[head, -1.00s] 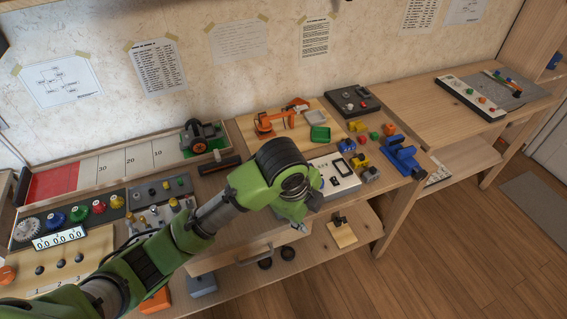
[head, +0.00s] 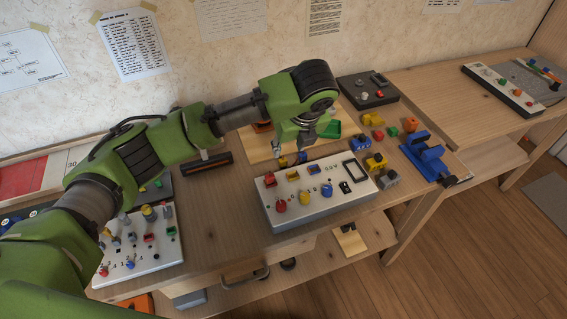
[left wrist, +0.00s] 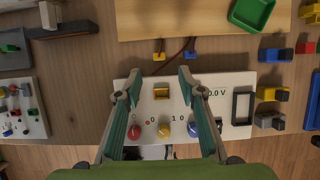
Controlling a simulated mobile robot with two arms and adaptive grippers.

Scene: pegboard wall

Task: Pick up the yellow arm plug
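The yellow arm plug (left wrist: 159,57) lies on the table at the front edge of a wooden board (left wrist: 150,25), with a cable running back from it. A blue plug (left wrist: 191,55) lies just to its right. In the head view the yellow plug (head: 283,161) shows small, beside my left gripper (head: 305,143). In the left wrist view my left gripper (left wrist: 158,80) is open and empty, its fingers spread above the white panel box, with the yellow plug ahead between the tips. Height above the table is hard to tell. My right gripper is not in view.
The white panel box (head: 325,208) with coloured knobs stands in front of the plugs. A green tray (left wrist: 252,12) sits on the board. Coloured blocks (head: 376,163) and a blue holder (head: 428,158) are to the right. A second switch panel (head: 150,258) is at the left.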

